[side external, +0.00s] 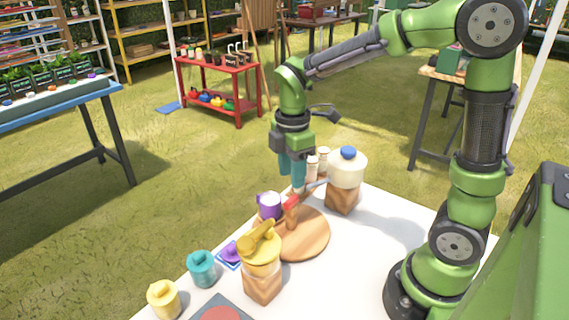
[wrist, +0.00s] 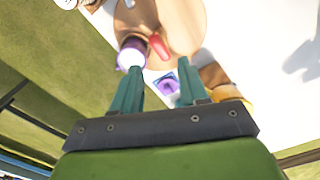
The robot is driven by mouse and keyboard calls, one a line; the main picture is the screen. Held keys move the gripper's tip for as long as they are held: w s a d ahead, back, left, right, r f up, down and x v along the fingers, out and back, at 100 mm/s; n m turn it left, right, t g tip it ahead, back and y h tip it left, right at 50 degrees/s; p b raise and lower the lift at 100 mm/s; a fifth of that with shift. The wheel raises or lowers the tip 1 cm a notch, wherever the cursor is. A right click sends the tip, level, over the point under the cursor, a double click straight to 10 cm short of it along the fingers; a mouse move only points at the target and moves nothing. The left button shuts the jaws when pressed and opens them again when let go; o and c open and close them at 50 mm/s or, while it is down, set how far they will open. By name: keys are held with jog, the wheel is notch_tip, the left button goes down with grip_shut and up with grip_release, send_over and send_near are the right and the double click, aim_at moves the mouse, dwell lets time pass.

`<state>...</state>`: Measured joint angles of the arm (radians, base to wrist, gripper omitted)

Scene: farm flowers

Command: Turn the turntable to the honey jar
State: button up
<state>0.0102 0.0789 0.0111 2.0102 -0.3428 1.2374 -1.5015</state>
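The turntable (side external: 305,243) is a round wooden disc on the white table. A red peg (side external: 290,203) stands up near its far-left side; in the wrist view the peg (wrist: 160,47) shows beyond the fingertips. My gripper (side external: 296,185) hangs pointing down above the peg. In the wrist view its two teal fingers (wrist: 159,65) are apart with nothing between them. A yellow-topped pot (side external: 262,243) stands on a wooden block by the disc's near-left edge. A white, blue-knobbed pot (side external: 347,168) stands on another block behind. I cannot tell which one is the honey jar.
A purple jar (side external: 268,206) stands close to the disc's left side. A purple piece (side external: 231,252), a teal jar (side external: 202,268) and a yellow jar (side external: 163,299) line the table's left edge. Small white bottles (side external: 312,166) stand behind my gripper.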

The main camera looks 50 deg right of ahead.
notch_tip(320, 180, up, 10)
jog(key=m, duration=0.2)
jog(key=shift+r, duration=0.1)
dwell(0.3)
jog(key=shift+d, duration=0.1)
jog(key=shift+c, duration=1)
jog(key=shift+m+g+y, duration=0.5)
jog(key=shift+m+g, duration=0.2)
jog(key=d+f, duration=0.1)
jog(key=f, duration=0.1)
jog(key=w+d+f, duration=0.1)
jog(key=d, duration=0.1)
jog(key=d+f, duration=0.2)
jog(key=shift+w+d+f, duration=0.2)
jog(key=shift+w+f, duration=0.05)
jog(key=shift+f, duration=0.05)
grip_shut()
jog(key=w+d+f+n+t+y, duration=0.1)
jog(key=w+d+f+n+y, duration=0.3)
jog(key=f+n, duration=0.45)
jog(key=shift+m+h, duration=0.25)
jog(key=shift+h, duration=0.05)
jog(key=x, duration=0.3)
jog(key=w+x, duration=0.1)
jog(key=x, duration=0.6)
jog(key=shift+w+f, duration=0.15)
jog(key=shift+f, duration=0.15)
